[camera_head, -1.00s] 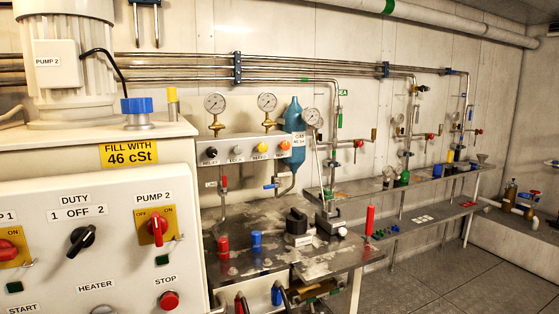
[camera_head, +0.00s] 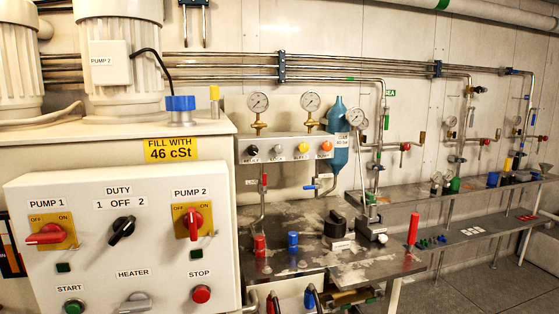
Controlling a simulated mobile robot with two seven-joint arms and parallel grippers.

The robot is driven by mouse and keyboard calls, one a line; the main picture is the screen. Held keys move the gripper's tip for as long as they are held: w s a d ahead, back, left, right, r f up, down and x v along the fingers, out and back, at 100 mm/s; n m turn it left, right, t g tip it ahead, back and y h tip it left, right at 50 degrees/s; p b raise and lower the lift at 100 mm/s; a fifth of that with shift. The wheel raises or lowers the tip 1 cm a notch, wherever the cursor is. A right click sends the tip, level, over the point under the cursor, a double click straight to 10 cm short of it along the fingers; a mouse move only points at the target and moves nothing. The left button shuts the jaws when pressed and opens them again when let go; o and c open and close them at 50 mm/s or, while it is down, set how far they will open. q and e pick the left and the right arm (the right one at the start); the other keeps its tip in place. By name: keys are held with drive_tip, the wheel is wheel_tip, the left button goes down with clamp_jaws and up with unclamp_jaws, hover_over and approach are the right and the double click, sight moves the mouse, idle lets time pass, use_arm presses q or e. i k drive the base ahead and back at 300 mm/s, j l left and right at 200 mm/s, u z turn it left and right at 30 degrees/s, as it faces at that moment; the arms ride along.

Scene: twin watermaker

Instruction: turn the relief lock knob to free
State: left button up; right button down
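A pale manifold panel (camera_head: 290,148) on the back wall carries a row of small knobs. Two round gauges, a left one (camera_head: 258,103) and a right one (camera_head: 311,102), stand above the panel. Neither of my grippers shows in this view.
A white control cabinet (camera_head: 150,265) with switches fills the left front, under the pumps (camera_head: 120,60). A blue bottle (camera_head: 338,135) hangs right of the manifold. A metal bench (camera_head: 330,262) below it holds red and blue items. Open floor (camera_head: 480,285) shows at the lower right.

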sight(278, 149)
drive_tip(key=i+l, duration=0.15)
drive_tip(key=l, duration=0.25)
drive_tip(key=i+l, duration=0.15)
drive_tip(key=l, duration=0.2)
drive_tip(key=i+l+u, duration=0.1)
drive_tip(key=l, duration=0.3)
drive_tip(key=i+l, duration=0.15)
drive_tip(key=l, duration=0.2)
drive_tip(key=i+l, duration=0.15)
drive_tip(key=l, duration=0.25)
drive_tip(key=i+l+u, duration=0.1)
drive_tip(key=l, duration=0.3)
drive_tip(key=i+l, duration=0.15)
drive_tip(key=l, duration=0.25)
